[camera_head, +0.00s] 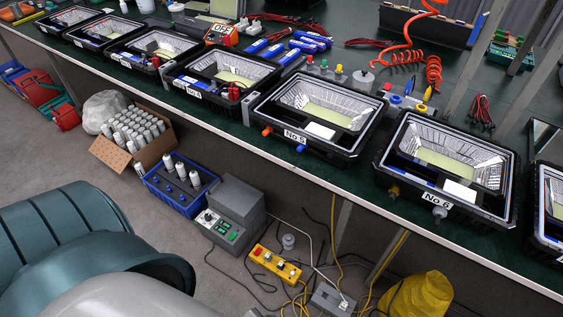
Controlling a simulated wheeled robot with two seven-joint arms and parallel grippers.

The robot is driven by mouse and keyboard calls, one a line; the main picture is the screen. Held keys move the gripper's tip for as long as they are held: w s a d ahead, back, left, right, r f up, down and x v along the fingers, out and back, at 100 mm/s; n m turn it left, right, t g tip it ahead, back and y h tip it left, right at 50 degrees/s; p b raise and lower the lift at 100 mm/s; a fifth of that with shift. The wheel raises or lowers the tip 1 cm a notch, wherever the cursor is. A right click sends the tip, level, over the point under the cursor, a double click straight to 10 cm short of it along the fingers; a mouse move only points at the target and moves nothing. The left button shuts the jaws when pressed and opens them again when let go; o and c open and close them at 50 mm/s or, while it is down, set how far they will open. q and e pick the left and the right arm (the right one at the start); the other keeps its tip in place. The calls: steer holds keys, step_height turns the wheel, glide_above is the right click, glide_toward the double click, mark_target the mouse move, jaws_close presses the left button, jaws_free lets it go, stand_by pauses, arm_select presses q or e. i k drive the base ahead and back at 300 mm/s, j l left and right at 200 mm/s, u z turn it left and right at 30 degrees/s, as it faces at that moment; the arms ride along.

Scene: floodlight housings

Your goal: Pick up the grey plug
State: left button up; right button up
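Several small grey pieces could be the grey plug, and I cannot tell which it is. One light grey piece (439,212) sticks out of the front of the No 6 floodlight housing (378,178), beside a brownish-yellow one (393,191). A round grey piece (363,78) stands on the table (225,128) behind the No 5 housing (257,110). Another short grey piece (288,241) stands on the floor beside the yellow switch box (262,258). Neither of my grippers is in view.
Housings line the table's front edge. Coloured plugs (324,65), blue cylinders (311,42) and a coiled orange hose (433,73) lie behind them. Below are a cardboard box (107,155), a blue crate (164,199), a grey machine (232,206), cables and a yellow bag (420,297).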

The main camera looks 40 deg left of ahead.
mark_target(267, 258)
steer(key=j+z, duration=0.15)
steer(key=j, duration=0.55)
steer(key=k+j+z, duration=0.15)
steer(key=j, duration=0.5)
steer(key=j+z, duration=0.15)
steer(key=j, duration=0.5)
